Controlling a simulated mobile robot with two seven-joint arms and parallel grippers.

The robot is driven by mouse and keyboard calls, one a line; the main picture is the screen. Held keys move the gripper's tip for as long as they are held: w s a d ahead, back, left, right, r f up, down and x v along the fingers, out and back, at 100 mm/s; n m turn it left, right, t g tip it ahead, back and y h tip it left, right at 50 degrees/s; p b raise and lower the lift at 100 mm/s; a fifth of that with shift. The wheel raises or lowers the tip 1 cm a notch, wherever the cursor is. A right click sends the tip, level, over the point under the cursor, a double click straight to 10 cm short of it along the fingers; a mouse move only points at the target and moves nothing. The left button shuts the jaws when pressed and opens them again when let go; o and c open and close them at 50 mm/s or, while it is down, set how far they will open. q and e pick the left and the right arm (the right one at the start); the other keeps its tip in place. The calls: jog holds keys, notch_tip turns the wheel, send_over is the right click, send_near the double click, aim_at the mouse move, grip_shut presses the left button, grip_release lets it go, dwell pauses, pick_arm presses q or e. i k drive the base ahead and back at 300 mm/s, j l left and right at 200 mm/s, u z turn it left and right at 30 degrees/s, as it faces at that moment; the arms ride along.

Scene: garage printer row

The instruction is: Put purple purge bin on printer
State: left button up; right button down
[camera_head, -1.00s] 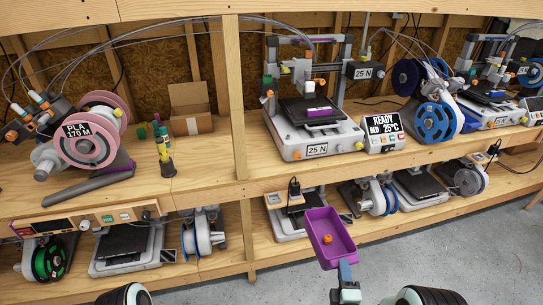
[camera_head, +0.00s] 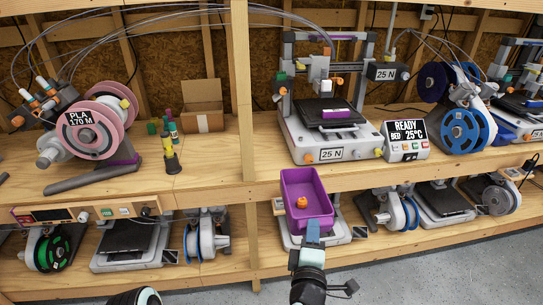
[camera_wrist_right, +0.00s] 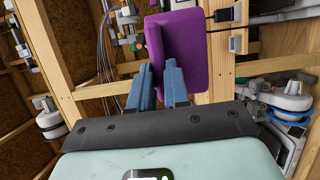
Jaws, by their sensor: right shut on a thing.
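The purple purge bin (camera_head: 291,184) is an open box with a small orange piece (camera_head: 301,203) inside. My right gripper (camera_head: 312,232) is shut on its near wall and holds it in the air before the shelf edge. In the right wrist view the purple bin (camera_wrist_right: 186,50) sits at the tips of the blue fingers (camera_wrist_right: 160,80). The printer (camera_head: 293,146) marked 25 N stands on the upper shelf, behind and above the bin in the picture. A purple block (camera_head: 337,113) lies on its dark bed.
A READY display box (camera_head: 405,141) and a blue spool (camera_head: 462,130) stand right of the printer. A cardboard box (camera_head: 202,119), small bottles and a pink spool (camera_head: 88,138) are to the left. The shelf front edge (camera_head: 220,187) lies behind the bin.

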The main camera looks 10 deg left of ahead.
aim_at(273, 157)
jog(key=i+j, duration=0.2)
jog(key=i, duration=0.2)
jog(key=i+j, duration=0.2)
jog(key=i, duration=0.25)
jog(key=i+j, duration=0.2)
jog(key=i, duration=0.2)
